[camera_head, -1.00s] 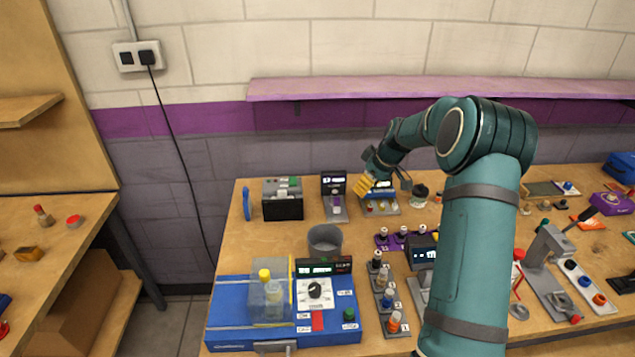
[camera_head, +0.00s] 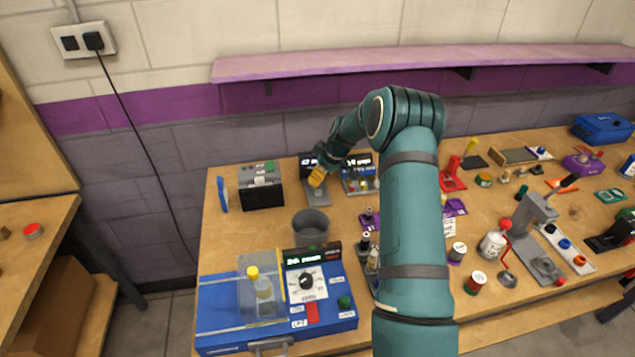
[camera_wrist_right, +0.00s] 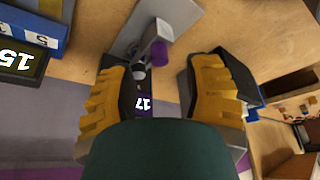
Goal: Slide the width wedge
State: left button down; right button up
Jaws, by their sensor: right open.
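A small grey device (camera_head: 318,197) with a dark display stands at the back of the bench, left of centre. A display reading 17 (camera_wrist_right: 144,104) shows between my fingers. I cannot tell for sure which part is the width wedge. My right gripper (camera_head: 318,176) is over this device, partly hiding it. My left gripper is not in view.
A blue-framed panel (camera_head: 360,175) stands close to the right of the device. A black and grey box (camera_head: 261,188) stands to its left. A grey cup (camera_head: 311,227) and a large blue machine (camera_head: 225,312) are nearer. Purple shelf (camera_head: 330,68) hangs above.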

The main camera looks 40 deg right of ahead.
jog(key=shift+x, duration=1.8)
grip_shut()
